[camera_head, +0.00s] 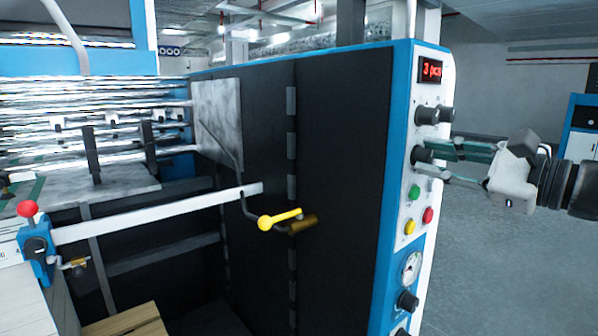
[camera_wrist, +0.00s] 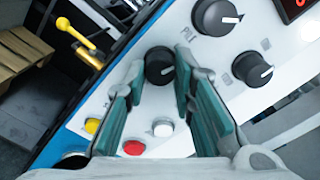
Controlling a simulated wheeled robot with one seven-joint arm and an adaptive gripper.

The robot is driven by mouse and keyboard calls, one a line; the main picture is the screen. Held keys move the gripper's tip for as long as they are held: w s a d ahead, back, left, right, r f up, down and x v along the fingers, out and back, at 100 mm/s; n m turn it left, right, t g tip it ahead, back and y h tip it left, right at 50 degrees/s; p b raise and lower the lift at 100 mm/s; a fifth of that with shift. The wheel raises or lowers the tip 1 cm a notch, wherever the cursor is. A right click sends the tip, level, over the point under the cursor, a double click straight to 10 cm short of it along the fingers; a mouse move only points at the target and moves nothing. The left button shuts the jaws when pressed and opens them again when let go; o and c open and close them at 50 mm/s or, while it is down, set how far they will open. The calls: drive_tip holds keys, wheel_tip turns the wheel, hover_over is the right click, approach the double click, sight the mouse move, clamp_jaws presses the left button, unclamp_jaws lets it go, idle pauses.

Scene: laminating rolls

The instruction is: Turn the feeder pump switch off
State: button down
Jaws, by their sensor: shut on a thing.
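A black rotary switch (camera_wrist: 158,66) sits on the white control panel (camera_head: 404,190) of the blue-edged machine. In the head view the switch (camera_head: 419,155) is partly hidden by my fingers. My gripper (camera_head: 437,158) reaches in from the right, and its teal-padded fingers are shut on the switch, one finger on each side. In the wrist view a faint light mark shows near the knob's edge, but its setting is hard to read. I cannot read a label on this switch.
Green (camera_head: 414,193), red (camera_head: 428,215) and yellow (camera_head: 410,227) buttons are below, with a gauge (camera_head: 411,267). A red display (camera_head: 431,70) is at the top. A yellow lever (camera_head: 279,219) protrudes left. The floor at right is clear.

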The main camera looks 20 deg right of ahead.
drive_tip(key=shift+n+b, duration=1.5)
drive_tip(key=shift+b, duration=0.3)
drive_tip(key=c, duration=1.3)
unclamp_jaws()
drive_tip(key=shift+c, duration=0.2)
drive_tip(key=shift+s, duration=0.1)
drive_tip(key=v, duration=1.1)
drive_tip(key=shift+s+d, duration=0.15)
drive_tip(key=shift+s, duration=0.25)
